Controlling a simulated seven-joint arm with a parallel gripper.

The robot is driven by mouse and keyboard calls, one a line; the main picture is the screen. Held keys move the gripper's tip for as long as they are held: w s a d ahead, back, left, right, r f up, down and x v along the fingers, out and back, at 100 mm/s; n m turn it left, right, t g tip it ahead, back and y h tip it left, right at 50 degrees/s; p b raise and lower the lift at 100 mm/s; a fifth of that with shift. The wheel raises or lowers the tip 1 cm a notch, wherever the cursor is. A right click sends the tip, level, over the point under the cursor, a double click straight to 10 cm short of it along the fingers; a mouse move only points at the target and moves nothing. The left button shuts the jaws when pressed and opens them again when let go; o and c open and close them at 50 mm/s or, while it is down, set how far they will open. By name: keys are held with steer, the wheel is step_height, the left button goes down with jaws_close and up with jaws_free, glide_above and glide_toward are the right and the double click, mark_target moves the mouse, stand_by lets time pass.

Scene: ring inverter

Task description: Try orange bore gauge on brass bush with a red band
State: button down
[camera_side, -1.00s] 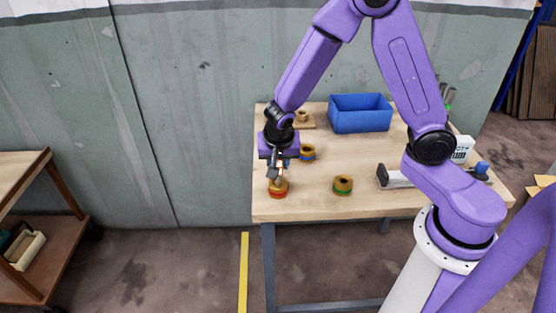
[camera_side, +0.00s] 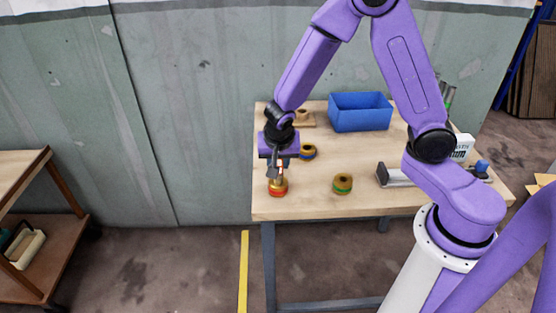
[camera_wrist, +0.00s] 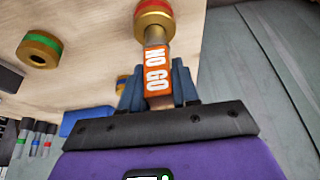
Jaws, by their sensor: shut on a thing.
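My gripper (camera_wrist: 158,88) is shut on the orange gauge (camera_wrist: 157,72), whose handle reads "NO GO". In the side view my gripper (camera_side: 277,168) is at the table's front left, just above the brass bush with a red band (camera_side: 278,188). The gauge's grey plug end points at that bush, which also shows at the top of the wrist view (camera_wrist: 153,8). The plug overlaps the bush's near side there; I cannot tell whether it is in the bore, touching or just above. The gauge looks roughly upright in the side view.
A green-banded bush (camera_side: 343,184) stands to the right and a blue-banded bush (camera_side: 308,152) behind. A wooden block with a brass part (camera_side: 303,117) and a blue bin (camera_side: 360,116) are at the back. A grey fixture (camera_side: 395,177) lies to the right.

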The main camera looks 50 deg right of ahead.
steer(key=shift+r, duration=2.65)
